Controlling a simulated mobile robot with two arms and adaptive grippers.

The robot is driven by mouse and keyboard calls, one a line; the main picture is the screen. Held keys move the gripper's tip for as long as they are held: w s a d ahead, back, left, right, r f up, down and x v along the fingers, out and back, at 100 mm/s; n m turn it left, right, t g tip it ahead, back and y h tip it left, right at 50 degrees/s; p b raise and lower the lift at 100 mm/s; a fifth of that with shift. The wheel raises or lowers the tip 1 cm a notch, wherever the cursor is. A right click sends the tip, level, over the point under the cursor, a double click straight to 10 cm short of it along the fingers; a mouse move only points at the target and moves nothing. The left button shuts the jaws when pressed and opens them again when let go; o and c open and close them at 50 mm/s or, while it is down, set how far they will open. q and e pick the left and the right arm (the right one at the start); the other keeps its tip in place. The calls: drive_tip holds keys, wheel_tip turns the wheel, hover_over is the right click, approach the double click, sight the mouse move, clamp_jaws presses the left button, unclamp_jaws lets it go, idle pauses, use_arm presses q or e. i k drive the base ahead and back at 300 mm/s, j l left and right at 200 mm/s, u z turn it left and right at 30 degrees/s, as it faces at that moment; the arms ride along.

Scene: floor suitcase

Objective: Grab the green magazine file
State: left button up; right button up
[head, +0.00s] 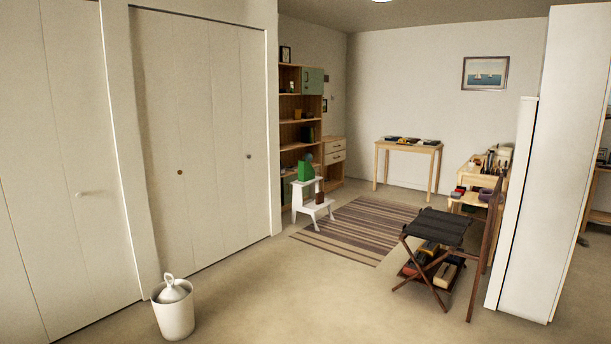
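A small green object (305,172), which looks like the green magazine file, stands upright on the top step of a white step stool (304,200). The stool is in the middle distance in the head view, in front of a wooden shelf. A small brown object (320,198) stands on the lower step. The green object is too small to make out in detail. Neither of my grippers is in view.
A white lidded bin (174,312) stands at the front left. A black folding stool (440,226) stands right of a striped rug (362,228). A tall white panel (556,165) blocks the right. The bookshelf (290,133) stands behind the step stool. The carpet between bin and folding stool is clear.

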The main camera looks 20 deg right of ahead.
sight(307, 172)
drive_tip(key=i+l+z, duration=0.35)
drive_tip(key=i+z, duration=0.35)
drive_tip(key=i, duration=0.2)
drive_tip(key=i+z, duration=0.2)
drive_tip(key=i, duration=4.7)
